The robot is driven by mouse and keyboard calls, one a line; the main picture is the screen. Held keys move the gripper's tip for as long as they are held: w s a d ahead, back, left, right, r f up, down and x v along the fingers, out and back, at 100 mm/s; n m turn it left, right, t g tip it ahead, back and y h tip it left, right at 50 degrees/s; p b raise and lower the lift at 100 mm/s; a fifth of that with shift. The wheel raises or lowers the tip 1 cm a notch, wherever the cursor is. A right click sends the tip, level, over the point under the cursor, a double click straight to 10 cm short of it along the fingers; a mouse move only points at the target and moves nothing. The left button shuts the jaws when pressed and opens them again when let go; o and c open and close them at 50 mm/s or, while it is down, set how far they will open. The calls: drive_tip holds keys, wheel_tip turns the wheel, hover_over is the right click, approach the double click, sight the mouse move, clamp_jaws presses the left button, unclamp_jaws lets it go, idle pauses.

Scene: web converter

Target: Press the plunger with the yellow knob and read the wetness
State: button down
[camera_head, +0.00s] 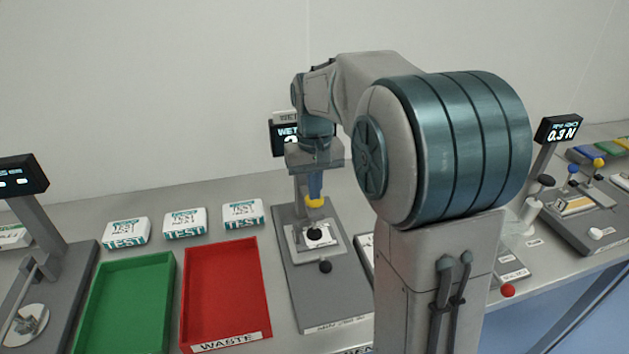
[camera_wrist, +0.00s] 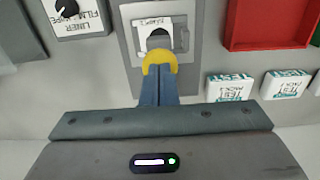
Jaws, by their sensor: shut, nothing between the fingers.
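The yellow knob (camera_head: 315,202) of the plunger sits on the wetness station (camera_head: 285,215), a grey unit with a white plate and a black round piece (camera_head: 314,236) below the knob. My gripper (camera_head: 315,188) is shut and empty, pointing down with its blue fingertips right at the top of the knob. In the wrist view the fingertips (camera_wrist: 157,78) overlap the knob (camera_wrist: 158,60); whether they touch cannot be told. The wetness display (camera_head: 283,133) stands behind; my arm covers most of it, so its reading is hidden.
A red WASTE tray (camera_head: 262,295) and a green tray (camera_head: 122,310) lie left of the station. Several white TEST packs (camera_head: 185,222) stand behind them. Other instruments, with a 0.3 N display (camera_head: 560,128), stand at right.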

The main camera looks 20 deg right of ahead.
drive_tip(key=shift+r, duration=0.1)
idle(0.5)
wheel_tip(320, 180, up, 9)
drive_tip(key=p, duration=0.7)
drive_tip(key=shift+p, duration=0.3)
drive_tip(key=s+f+t, duration=0.3)
drive_tip(key=s, duration=1.8)
drive_tip(key=shift+t, duration=0.4)
drive_tip(key=shift+s+r, duration=0.1)
idle(0.6)
